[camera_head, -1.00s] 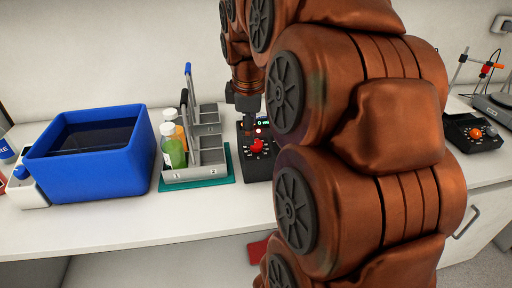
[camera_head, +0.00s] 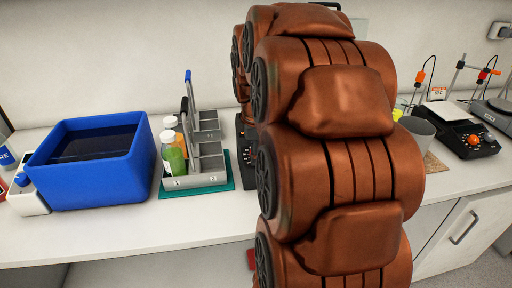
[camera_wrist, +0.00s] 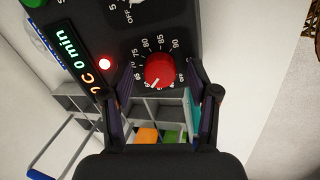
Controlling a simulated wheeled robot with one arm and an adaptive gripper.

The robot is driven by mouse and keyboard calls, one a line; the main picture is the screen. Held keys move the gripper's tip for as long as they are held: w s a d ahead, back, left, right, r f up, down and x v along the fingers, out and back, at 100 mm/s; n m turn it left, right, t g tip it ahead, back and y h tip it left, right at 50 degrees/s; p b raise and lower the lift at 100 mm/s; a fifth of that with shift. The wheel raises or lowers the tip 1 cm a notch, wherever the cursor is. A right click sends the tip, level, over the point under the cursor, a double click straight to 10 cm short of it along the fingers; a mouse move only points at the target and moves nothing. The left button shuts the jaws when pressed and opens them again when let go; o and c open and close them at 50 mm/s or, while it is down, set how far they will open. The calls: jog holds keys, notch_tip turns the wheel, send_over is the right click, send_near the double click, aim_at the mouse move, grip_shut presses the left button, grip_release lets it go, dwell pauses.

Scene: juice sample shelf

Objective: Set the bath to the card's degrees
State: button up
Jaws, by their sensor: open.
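In the wrist view a black control box (camera_wrist: 95,20) carries a red round knob (camera_wrist: 159,70) on a numbered dial. The knob's white mark points to the lower left of the picture. A green display (camera_wrist: 68,38) reads "0 min", with a red "°C" readout partly hidden. My gripper (camera_wrist: 164,92) is open, its two fingers either side of the knob's lower edge; contact cannot be told. In the head view only a strip of the box (camera_head: 248,170) shows, and my arm hides the gripper. A small white card (camera_head: 438,93) with orange print stands at right, too small to read.
A blue tub (camera_head: 98,195) of dark liquid stands at left. A grey bottle carrier (camera_head: 205,180) with bottles sits on a teal mat left of the box. Right of my arm are a grey cup (camera_head: 418,128) and a black device with an orange knob (camera_head: 470,150).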

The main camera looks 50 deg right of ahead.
jog(key=shift+c, duration=0.4)
grip_shut()
